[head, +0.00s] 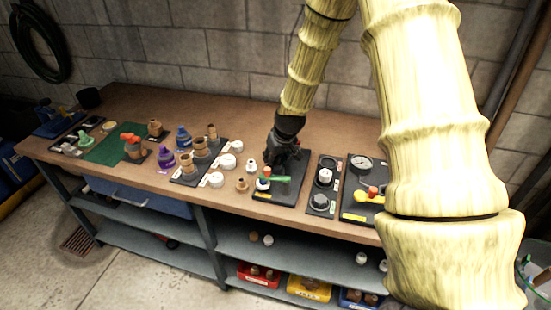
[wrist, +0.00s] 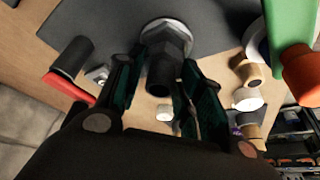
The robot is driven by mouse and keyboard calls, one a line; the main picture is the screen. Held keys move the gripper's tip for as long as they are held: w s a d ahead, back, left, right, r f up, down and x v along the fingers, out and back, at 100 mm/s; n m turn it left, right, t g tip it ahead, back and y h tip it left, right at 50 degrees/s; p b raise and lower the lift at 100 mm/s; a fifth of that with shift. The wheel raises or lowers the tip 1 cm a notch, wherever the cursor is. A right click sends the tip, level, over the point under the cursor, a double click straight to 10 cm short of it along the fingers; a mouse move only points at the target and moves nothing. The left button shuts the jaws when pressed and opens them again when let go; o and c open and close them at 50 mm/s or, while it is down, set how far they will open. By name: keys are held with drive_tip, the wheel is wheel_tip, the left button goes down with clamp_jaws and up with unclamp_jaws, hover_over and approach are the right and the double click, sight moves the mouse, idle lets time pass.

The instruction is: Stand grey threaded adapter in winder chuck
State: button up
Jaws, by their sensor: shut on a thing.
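My gripper (head: 283,157) is over the back of a black board (head: 290,188) on the bench. In the wrist view my gripper (wrist: 158,88) has its two dark green fingers either side of the grey threaded adapter (wrist: 165,38), shut on its darker narrow end (wrist: 160,76). The adapter's wide hex part points away from the palm, against the dark board (wrist: 225,22). I cannot tell whether it touches the board. In the head view the gripper hides the adapter. I cannot make out the winder chuck in either view.
A green handle (head: 280,179) and an orange-red cap (head: 266,171) stand on the same board, close to my gripper. A board with grey round fittings (head: 322,190) and a gauge board (head: 357,188) lie to the right. Brown, purple and white fittings (head: 186,165) crowd the left.

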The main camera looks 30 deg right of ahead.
drive_tip(key=shift+f+b, duration=0.3)
drive_tip(key=shift+f, duration=0.3)
drive_tip(key=shift+r, duration=0.1)
idle(0.8)
drive_tip(key=o, duration=1.5)
drive_tip(key=shift+r+p, duration=0.15)
drive_tip(key=shift+p, duration=0.2)
drive_tip(key=shift+r+p, duration=2.7)
drive_tip(key=shift+r, duration=1.2)
drive_tip(key=shift+d+f, duration=0.1)
